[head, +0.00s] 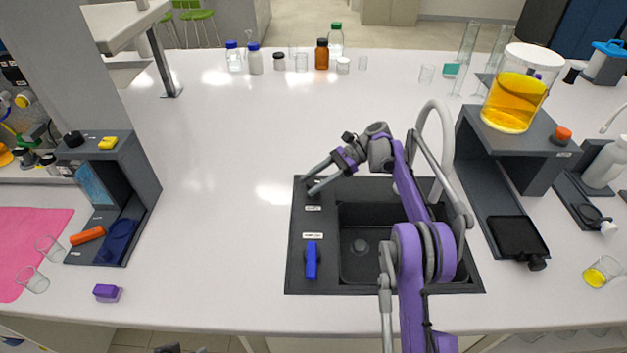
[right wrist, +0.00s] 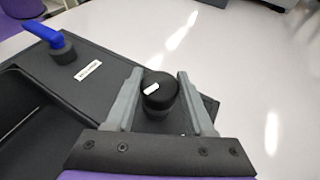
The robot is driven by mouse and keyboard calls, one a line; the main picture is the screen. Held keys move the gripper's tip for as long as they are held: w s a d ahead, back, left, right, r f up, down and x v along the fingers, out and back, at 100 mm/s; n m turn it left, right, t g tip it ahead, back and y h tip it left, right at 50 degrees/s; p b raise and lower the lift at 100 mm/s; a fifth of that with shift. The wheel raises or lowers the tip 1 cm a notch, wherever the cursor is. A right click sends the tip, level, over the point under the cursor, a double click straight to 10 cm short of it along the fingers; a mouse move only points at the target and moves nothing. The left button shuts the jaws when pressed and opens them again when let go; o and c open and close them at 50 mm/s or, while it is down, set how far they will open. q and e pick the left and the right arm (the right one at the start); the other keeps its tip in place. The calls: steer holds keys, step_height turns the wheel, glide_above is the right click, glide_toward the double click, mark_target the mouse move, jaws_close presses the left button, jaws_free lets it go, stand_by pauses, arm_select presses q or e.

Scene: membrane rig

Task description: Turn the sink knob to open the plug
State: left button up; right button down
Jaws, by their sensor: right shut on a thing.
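The black sink (head: 380,205) is set into the white bench. Its round black knob (right wrist: 160,92), with a white mark on top, stands on the sink's left strip. My right gripper (head: 311,188) reaches over this strip from the right, at its far end. In the right wrist view, the gripper's two grey fingers (right wrist: 159,76) lie on either side of the knob, and it is shut on the knob. In the head view the gripper mostly hides the knob. The plug (head: 360,247) shows as a round grey piece on the basin floor.
A blue lever (head: 311,261) stands nearer on the same strip; it also shows in the right wrist view (right wrist: 50,38). A dark stand (head: 515,140) is to the right.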

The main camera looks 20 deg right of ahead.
mark_target(313, 181)
stand_by(0.3)
steer(key=shift+c, duration=1.4)
jaws_free()
step_height(313, 181, up, 10)
steer(key=shift+p, duration=0.35)
